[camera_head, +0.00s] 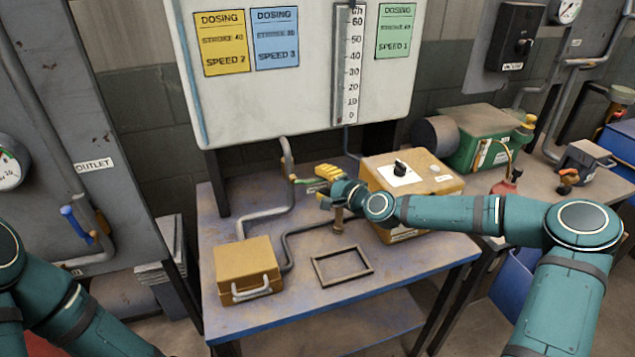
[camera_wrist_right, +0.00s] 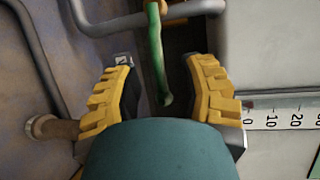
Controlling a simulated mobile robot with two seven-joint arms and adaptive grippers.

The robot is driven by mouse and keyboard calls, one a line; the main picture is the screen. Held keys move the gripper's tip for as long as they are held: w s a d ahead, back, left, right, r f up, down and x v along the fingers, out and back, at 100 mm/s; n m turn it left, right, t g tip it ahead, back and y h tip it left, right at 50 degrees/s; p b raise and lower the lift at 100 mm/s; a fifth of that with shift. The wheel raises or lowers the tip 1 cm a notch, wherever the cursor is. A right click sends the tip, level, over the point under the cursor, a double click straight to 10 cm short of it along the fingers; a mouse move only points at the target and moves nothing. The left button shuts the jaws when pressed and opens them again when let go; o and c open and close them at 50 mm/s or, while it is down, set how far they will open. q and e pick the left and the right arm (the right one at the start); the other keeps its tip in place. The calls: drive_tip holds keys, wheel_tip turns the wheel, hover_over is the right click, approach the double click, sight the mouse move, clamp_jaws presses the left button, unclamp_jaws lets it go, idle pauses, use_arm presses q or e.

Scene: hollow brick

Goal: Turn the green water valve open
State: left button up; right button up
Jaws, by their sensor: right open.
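The green valve handle (camera_head: 303,181) shows at the pipe at the back of the blue workbench, just left of my right gripper (camera_head: 326,174). In the right wrist view the handle (camera_wrist_right: 156,50) is a long green lever, and its end lies in the gap between the two yellow fingers. My right gripper (camera_wrist_right: 162,75) is open there, with a finger on each side and visible space between the fingers and the lever. The valve body is hardly visible. My left arm shows at the lower left of the head view, but its gripper is out of frame.
A yellow case (camera_head: 247,270) and a flat dark frame (camera_head: 320,276) lie on the workbench (camera_head: 400,262). A blue handle (camera_head: 76,226) is on the left cabinet. A gauge board (camera_head: 290,105) hangs above.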

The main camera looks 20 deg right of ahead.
drive_tip(key=shift+x, duration=1.1)
clamp_jaws()
